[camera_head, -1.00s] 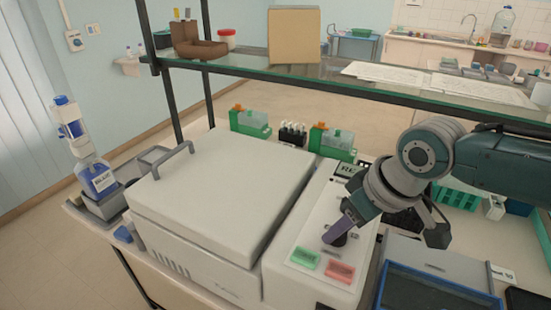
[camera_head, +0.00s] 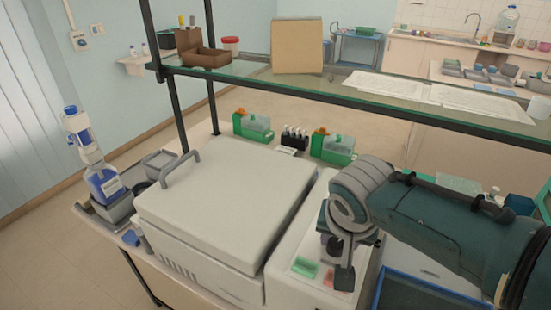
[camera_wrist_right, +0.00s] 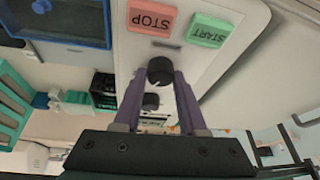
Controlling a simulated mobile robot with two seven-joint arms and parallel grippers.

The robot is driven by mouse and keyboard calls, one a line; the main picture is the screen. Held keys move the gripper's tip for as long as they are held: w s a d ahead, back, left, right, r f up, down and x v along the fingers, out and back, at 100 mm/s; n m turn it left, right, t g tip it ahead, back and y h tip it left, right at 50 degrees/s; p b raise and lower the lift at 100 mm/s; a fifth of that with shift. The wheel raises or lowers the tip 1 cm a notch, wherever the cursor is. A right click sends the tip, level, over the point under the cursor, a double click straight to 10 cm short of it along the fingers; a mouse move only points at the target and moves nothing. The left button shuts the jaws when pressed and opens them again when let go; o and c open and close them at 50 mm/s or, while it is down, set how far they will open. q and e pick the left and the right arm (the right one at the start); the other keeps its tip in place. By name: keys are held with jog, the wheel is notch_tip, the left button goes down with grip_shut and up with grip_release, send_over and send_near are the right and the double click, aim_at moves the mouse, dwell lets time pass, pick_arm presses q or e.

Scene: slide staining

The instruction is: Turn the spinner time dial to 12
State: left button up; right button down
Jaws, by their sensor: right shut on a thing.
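The spinner (camera_head: 225,205) is a white box with a closed, handled lid and a control panel on its right side. In the right wrist view, a round black dial (camera_wrist_right: 160,68) sits near the red STOP button (camera_wrist_right: 152,18) and green START button (camera_wrist_right: 209,30). My right gripper (camera_wrist_right: 163,79) is shut on this dial, one purple finger on each side. A second black knob (camera_wrist_right: 150,101) shows between the fingers. I cannot read a dial setting or display. In the head view my right wrist hides the dial and fingertips. My left gripper is not in view.
A glass shelf (camera_head: 300,85) crosses above the bench behind the spinner. Green-based containers (camera_head: 332,146) and a dark rack (camera_head: 294,137) stand behind it. A blue-edged tray (camera_wrist_right: 60,20) lies beside the panel. A blue-labelled bottle (camera_head: 103,183) stands at left.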

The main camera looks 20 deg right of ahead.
jog(key=m+h+b, duration=0.1)
jog(key=m, duration=0.2)
jog(key=shift+a+f+g, duration=0.15)
jog(key=shift+g, duration=0.25)
jog(key=shift+m+g+b, duration=0.3)
jog(key=shift+m+b, duration=0.35)
jog(key=shift+m, duration=0.25)
jog(key=shift+c, duration=2.3)
grip_release()
